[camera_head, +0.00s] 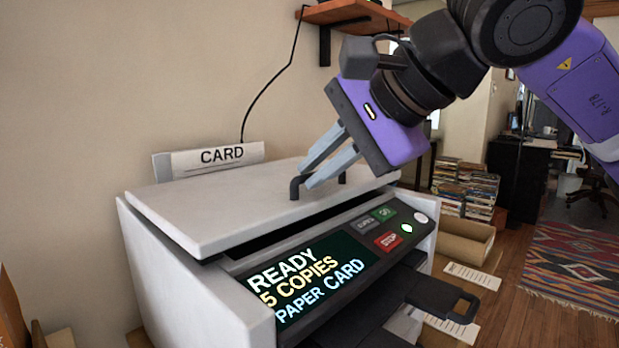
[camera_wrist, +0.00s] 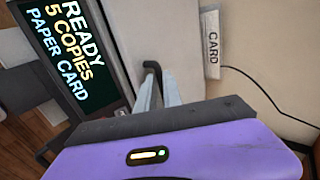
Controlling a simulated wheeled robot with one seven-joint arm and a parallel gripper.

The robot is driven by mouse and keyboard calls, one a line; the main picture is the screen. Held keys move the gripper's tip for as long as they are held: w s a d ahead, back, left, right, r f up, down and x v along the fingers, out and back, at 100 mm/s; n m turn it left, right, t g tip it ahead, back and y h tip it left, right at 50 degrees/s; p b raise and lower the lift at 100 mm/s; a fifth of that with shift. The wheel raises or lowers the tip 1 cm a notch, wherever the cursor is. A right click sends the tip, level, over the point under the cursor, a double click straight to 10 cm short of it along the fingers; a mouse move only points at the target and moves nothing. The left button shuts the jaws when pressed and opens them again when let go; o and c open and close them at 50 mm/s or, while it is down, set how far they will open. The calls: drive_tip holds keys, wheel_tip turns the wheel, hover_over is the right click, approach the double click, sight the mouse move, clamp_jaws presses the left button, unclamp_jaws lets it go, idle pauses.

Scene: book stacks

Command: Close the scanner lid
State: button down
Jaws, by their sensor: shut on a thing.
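The scanner (camera_head: 165,265) is a light grey box with a flat lid (camera_head: 225,210). The lid lies low over the body, with a dark gap along its front edge. The screen (camera_head: 310,278) reads "READY 5 COPIES PAPER CARD". The fingers hide part of the handle.
A tray labelled CARD (camera_head: 222,155) stands behind the lid by the wall. A dark handled drawer (camera_head: 440,297) sticks out at the front right. Buttons (camera_head: 388,241) sit beside the screen. Book stacks (camera_head: 468,188), a cardboard box (camera_head: 465,243) and a rug (camera_head: 575,265) are at the right.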

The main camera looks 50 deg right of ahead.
drive_tip(key=shift+s+f+b, duration=0.3)
drive_tip(key=shift+f+b, duration=0.4)
drive_tip(key=shift+f, duration=0.45)
drive_tip(key=c, duration=1.8)
unclamp_jaws()
drive_tip(key=shift+o, duration=0.2)
drive_tip(key=shift+r, duration=0.15)
